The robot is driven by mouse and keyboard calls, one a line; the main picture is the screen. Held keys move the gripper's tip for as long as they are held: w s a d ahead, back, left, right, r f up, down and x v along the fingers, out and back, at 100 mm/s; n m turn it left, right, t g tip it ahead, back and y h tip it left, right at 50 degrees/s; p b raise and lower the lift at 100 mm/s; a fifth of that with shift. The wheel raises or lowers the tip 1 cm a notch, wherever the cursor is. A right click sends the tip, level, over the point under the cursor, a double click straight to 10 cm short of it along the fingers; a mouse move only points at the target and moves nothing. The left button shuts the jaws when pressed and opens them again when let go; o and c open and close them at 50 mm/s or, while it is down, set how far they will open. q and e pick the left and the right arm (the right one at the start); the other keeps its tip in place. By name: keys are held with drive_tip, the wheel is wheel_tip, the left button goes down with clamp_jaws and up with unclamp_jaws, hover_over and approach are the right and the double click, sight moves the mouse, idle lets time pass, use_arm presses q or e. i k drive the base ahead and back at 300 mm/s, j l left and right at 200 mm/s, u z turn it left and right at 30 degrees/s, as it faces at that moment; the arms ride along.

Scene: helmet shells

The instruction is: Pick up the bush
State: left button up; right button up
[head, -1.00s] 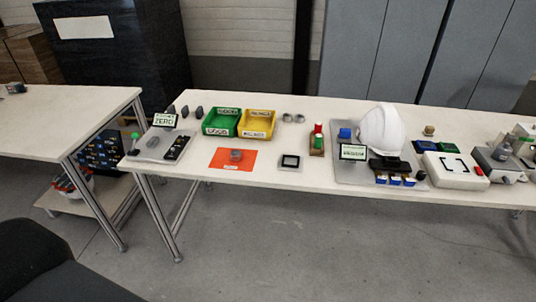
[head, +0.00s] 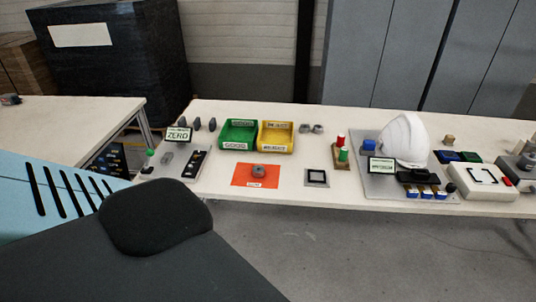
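A small grey round part (head: 258,171), which may be the bush, sits on an orange mat (head: 240,178) near the front edge of the long table. Two grey ring-like parts, a left one (head: 304,128) and a right one (head: 318,129), stand farther back, right of the yellow bin. They could also be bushes; the view is too small to tell. Neither of my grippers is in view.
A large dark and pale-blue shape covers the lower left.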

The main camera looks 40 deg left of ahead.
sight(258, 170)
drive_tip(key=k+j+z, duration=0.1)
drive_tip(key=j, duration=0.25)
drive_tip(key=k+j+z, duration=0.15)
drive_tip(key=j, duration=0.2)
drive_tip(key=j+z, duration=0.1)
drive_tip(key=j, duration=0.25)
drive_tip(key=k+j+z, duration=0.1)
drive_tip(key=j, duration=0.25)
drive_tip(key=k+j+z, duration=0.1)
drive_tip(key=k+j, duration=0.15)
drive_tip(key=j, duration=0.2)
drive_tip(key=k+j, duration=0.2)
drive_tip(key=j, duration=0.15)
drive_tip(key=k+j, duration=0.15)
drive_tip(key=j, duration=0.2)
drive_tip(key=k+j, duration=0.15)
drive_tip(key=j, duration=0.2)
drive_tip(key=k+j, duration=0.2)
drive_tip(key=j, duration=0.15)
drive_tip(key=i+j+z, duration=0.05)
